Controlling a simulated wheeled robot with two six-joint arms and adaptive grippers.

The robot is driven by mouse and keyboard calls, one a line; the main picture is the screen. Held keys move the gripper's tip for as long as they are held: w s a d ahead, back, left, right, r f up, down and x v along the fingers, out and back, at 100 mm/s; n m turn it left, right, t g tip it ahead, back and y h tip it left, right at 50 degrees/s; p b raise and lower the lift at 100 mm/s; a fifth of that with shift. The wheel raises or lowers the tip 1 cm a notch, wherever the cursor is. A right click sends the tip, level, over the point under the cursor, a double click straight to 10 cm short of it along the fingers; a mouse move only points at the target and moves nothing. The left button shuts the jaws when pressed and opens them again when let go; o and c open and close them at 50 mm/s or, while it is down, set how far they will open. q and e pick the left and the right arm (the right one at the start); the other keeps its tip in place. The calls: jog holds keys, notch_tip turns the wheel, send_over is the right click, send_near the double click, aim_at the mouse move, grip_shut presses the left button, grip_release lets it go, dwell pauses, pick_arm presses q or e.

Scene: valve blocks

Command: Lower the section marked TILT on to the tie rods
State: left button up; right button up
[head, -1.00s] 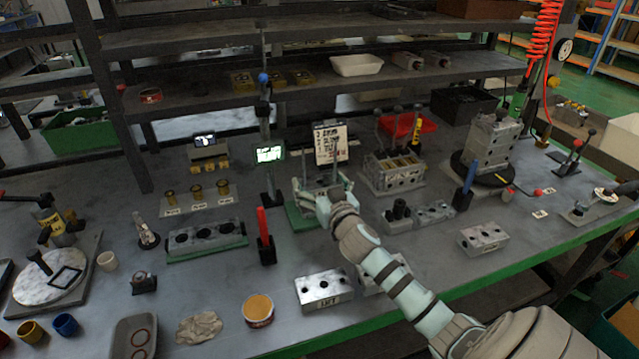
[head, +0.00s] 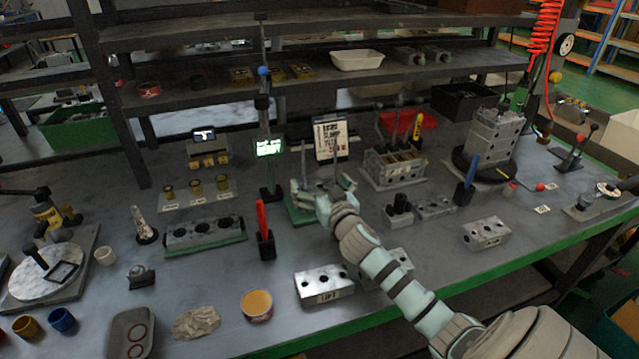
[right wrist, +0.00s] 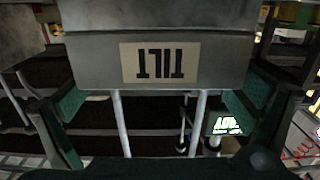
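The section marked TILT (right wrist: 160,35) fills the upper middle of the right wrist view, its label upside down there. My right gripper (right wrist: 158,105) has a green-padded finger at each side of it and looks shut on it. Two pale tie rods (right wrist: 120,125) run from the section's edge in that view; whether they pass through its holes is hidden. In the head view, my right gripper (head: 322,195) is low over the green base (head: 300,212), with rods (head: 336,160) rising above it. The section is mostly hidden there. My left gripper is not in view.
A block marked LIFT (head: 324,284) lies in front, near the green table edge. A red handle (head: 262,220) stands left of the base, and a lit screen (head: 269,147) stands behind. A block with levers (head: 393,170) is at the right. Some bare table lies between.

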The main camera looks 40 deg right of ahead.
aim_at(320, 186)
jog(key=shift+f, duration=0.1)
notch_tip(320, 186, up, 10)
dwell(0.4)
dwell(0.4)
